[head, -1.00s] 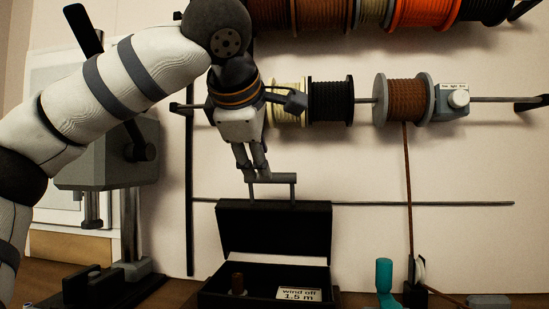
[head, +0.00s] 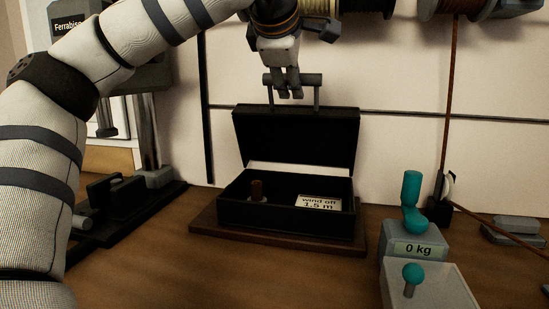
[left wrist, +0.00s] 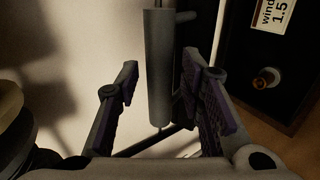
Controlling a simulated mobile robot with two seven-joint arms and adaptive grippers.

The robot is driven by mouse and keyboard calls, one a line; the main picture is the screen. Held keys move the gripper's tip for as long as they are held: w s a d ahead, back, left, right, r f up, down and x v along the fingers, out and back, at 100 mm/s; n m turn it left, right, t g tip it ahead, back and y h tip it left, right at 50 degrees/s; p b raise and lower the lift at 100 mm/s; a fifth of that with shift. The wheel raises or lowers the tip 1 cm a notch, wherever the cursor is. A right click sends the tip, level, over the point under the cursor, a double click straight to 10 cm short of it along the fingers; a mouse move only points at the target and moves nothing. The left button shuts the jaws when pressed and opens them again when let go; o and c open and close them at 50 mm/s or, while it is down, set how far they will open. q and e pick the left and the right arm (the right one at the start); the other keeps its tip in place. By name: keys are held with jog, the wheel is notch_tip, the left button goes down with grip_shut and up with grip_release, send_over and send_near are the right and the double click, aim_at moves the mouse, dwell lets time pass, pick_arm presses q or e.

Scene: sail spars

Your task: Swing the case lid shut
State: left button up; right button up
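The black case (head: 285,217) stands open on a wooden board. Its lid (head: 300,136) is up at the back, leaning slightly backward. A grey bar handle (head: 305,79) on two posts rises from the lid's top edge. My left gripper (head: 288,94) is over the handle, its fingertips overlapping the bar. In the left wrist view my left gripper (left wrist: 157,105) is open, with one finger on each side of the handle bar (left wrist: 158,60). I see a gap on the left finger's side; contact on the right is unclear. My right gripper is out of view.
Inside the case are a brown peg (head: 257,190) and a label card (head: 319,203). A press (head: 150,130) stands left. A rail (head: 420,116) runs along the wall behind the lid.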

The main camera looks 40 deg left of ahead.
pick_arm(q)
jog(key=shift+w+a, duration=0.1)
grip_shut()
jog(key=s+f, duration=0.1)
jog(key=s+d, duration=0.1)
jog(key=s, duration=0.1)
jog(key=s+d+f, duration=0.1)
jog(key=shift+s+d+f, duration=0.25)
jog(key=shift+f, duration=0.05)
jog(key=shift+s+d+f, duration=0.35)
jog(key=shift+s+f, duration=0.25)
jog(key=shift+s+d+f, duration=0.35)
jog(key=shift+s+f, duration=0.25)
jog(key=shift+s, duration=0.05)
jog(key=shift+s+d+f, duration=0.35)
jog(key=shift+s+f, duration=0.25)
jog(key=shift+s+d+f, duration=0.25)
jog(key=shift+s+f, duration=0.25)
jog(key=shift+f, duration=0.25)
jog(key=shift+s+d+f, duration=0.3)
jog(key=shift+s+f, duration=0.15)
jog(key=shift+f, duration=0.35)
jog(key=shift+s+d+f, duration=0.25)
jog(key=shift+s+f, duration=0.25)
jog(key=shift+f, duration=0.25)
